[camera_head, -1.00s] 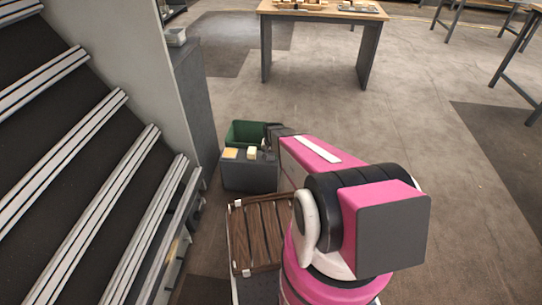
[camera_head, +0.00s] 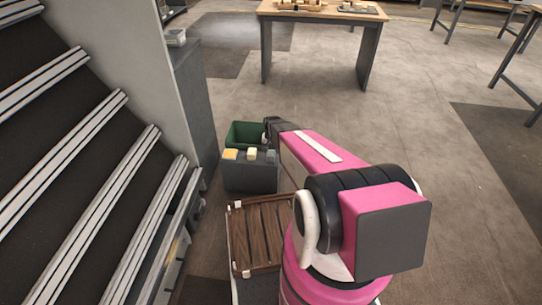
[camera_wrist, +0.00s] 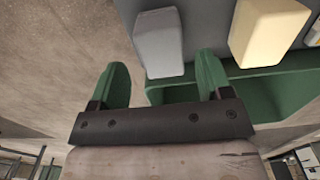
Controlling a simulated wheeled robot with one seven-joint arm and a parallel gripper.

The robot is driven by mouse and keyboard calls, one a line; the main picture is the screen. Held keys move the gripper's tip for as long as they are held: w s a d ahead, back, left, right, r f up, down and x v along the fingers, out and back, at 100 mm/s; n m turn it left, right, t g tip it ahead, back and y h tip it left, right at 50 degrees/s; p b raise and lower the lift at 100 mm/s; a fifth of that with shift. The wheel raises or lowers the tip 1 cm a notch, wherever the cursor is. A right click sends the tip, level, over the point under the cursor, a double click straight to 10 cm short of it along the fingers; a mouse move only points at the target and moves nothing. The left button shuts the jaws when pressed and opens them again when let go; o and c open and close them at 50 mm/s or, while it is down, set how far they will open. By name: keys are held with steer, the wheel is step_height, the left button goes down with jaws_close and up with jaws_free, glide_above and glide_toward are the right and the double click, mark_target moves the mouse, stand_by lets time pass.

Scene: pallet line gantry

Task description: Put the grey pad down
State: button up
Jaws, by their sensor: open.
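The grey pad (camera_wrist: 160,42) stands on the dark grey box (camera_wrist: 205,30), beside a cream block (camera_wrist: 268,30). In the head view the pad (camera_head: 271,156) is at the right end of a row on the box (camera_head: 250,178). The cream block (camera_head: 252,154) is in the middle and a yellow-orange block (camera_head: 230,154) at the left. My gripper (camera_wrist: 162,62) is open and empty, with its two green fingers spread. The pad lies beyond the fingertips, apart from them. In the head view my gripper (camera_head: 269,124) is small and partly hidden by my arm.
A green bin (camera_head: 238,132) stands right behind the box; its rim also shows in the wrist view (camera_wrist: 270,100). A wooden slatted pallet (camera_head: 258,235) lies in front. A sloped rack (camera_head: 80,150) fills the left. A wooden table (camera_head: 320,14) stands at the back; floor to the right is clear.

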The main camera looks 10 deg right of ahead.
step_height(320, 180, up, 6)
steer(key=shift+s+f, duration=0.1)
steer(key=shift+f, duration=0.05)
steer(key=s+r+n, duration=0.3)
steer(key=s+r, duration=1.4)
steer(key=s, duration=0.4)
steer(key=shift+a+n, duration=0.2)
steer(key=shift+n, duration=0.1)
steer(key=o, duration=0.4)
steer(key=shift+w+f, duration=0.1)
steer(key=shift+f, duration=0.05)
steer(key=m+t+y, duration=0.1)
steer(key=m+y, duration=0.3)
steer(key=m, duration=1.7)
glide_toward(272, 153)
steer(key=a, duration=0.1)
steer(key=shift+m, duration=0.3)
steer(key=x, duration=0.5)
steer(key=shift+a+f, duration=0.1)
steer(key=shift+f, duration=0.25)
steer(key=shift+d+x, duration=0.2)
steer(key=shift+x, duration=1.15)
steer(key=shift+d+x, duration=0.2)
steer(key=shift+x, duration=1.1)
